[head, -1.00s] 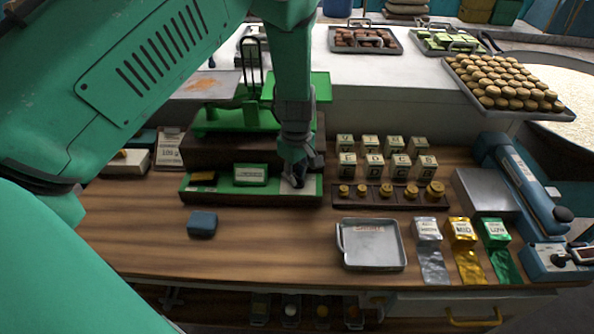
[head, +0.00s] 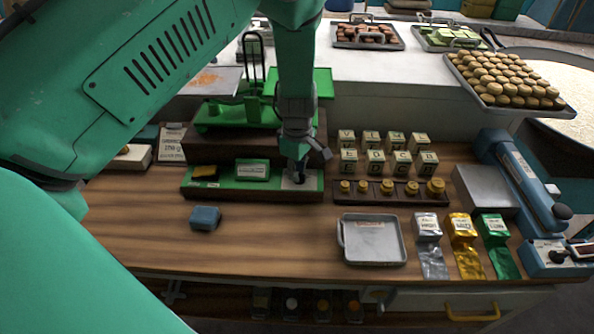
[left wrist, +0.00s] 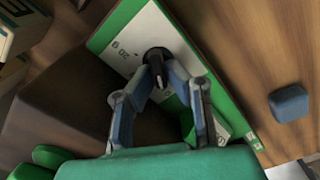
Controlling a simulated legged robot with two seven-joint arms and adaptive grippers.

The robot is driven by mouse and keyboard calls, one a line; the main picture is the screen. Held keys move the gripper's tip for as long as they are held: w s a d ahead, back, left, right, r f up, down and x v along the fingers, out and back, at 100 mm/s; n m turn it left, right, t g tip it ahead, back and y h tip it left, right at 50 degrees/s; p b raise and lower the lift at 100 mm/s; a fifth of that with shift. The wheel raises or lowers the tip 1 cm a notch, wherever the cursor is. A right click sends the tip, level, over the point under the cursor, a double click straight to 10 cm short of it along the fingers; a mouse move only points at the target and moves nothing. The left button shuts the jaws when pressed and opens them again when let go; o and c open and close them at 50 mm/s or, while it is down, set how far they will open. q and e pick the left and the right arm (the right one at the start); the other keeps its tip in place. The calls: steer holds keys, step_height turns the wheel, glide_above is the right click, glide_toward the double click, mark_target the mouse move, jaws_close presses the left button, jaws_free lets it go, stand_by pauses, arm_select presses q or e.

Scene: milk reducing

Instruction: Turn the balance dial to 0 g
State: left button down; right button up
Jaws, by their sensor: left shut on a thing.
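The green balance (head: 225,186) stands at the back of the wooden counter. Its black dial (left wrist: 158,58) sits on a white plate with partly readable markings in the left wrist view. My left gripper (left wrist: 158,78) is shut on the dial, with its two fingers on either side of the knob. In the head view my left gripper (head: 298,168) comes down onto the white dial plate (head: 305,182) and hides most of the knob. The dial's exact setting is too small to read. My right gripper is not in view.
A blue block (head: 205,218) lies on the counter in front of the balance. To the right are lettered cubes (head: 373,160), brass weights (head: 388,187), a metal tray (head: 372,240) and foil packets (head: 462,228). The counter front left is clear.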

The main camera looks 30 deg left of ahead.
mark_target(299, 173)
arm_select(q)
steer(key=c, duration=1.6)
jaws_free()
steer(key=shift+w+d, duration=0.1)
steer(key=shift+d, duration=0.1)
step_height(299, 173, up, 12)
steer(key=shift+w+d, duration=0.1)
steer(key=shift+f, duration=0.1)
